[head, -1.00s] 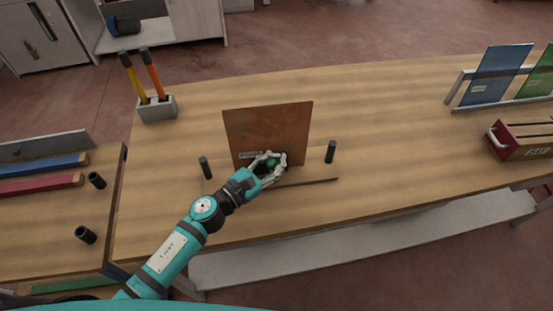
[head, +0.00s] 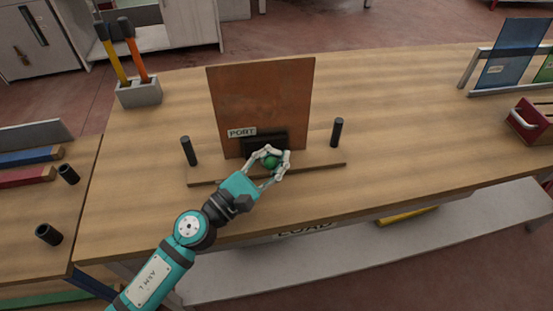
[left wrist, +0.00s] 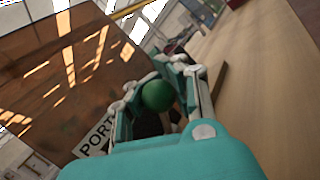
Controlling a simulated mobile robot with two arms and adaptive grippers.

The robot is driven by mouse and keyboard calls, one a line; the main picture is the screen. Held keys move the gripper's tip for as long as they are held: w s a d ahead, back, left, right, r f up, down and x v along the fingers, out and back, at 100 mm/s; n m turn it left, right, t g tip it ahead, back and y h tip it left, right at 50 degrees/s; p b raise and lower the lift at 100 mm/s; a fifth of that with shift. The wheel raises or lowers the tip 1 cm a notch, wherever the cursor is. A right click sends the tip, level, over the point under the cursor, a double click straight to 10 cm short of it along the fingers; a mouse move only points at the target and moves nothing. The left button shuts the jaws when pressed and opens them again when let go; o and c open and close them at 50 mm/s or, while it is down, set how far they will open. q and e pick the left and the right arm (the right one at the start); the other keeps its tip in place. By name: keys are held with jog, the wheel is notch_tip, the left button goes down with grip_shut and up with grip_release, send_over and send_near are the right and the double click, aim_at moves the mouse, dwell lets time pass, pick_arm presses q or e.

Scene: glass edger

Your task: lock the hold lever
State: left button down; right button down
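The lever's round green knob (head: 271,162) stands in front of a dark block (head: 258,146) at the foot of an upright brown panel, beside the "PORT" label (head: 242,132). My left gripper (head: 276,157) reaches in from the front left, with its fingers on either side of the knob. In the left wrist view the knob (left wrist: 158,95) sits between the fingers, near their tips. I cannot tell whether both fingers press on it. The lever's shaft is mostly hidden behind the fingers and knob. My right gripper is out of view.
The brown panel (head: 260,92) rises just behind the gripper. Black posts stand left (head: 189,151) and right (head: 337,132) of it. A holder (head: 139,93) with two handled tools is at the back left. A red box (head: 530,127) sits at the right; the bench between is clear.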

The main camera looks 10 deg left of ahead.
pick_arm(q)
jog(key=shift+s+f, duration=0.3)
jog(key=shift+f, duration=0.3)
jog(key=shift+r, duration=0.1)
jog(key=c, duration=1)
grip_release()
jog(key=shift+r, duration=0.1)
jog(key=v, duration=0.7)
jog(key=shift+s+a, duration=0.15)
jog(key=shift+s, duration=0.1)
jog(key=shift+c, duration=0.5)
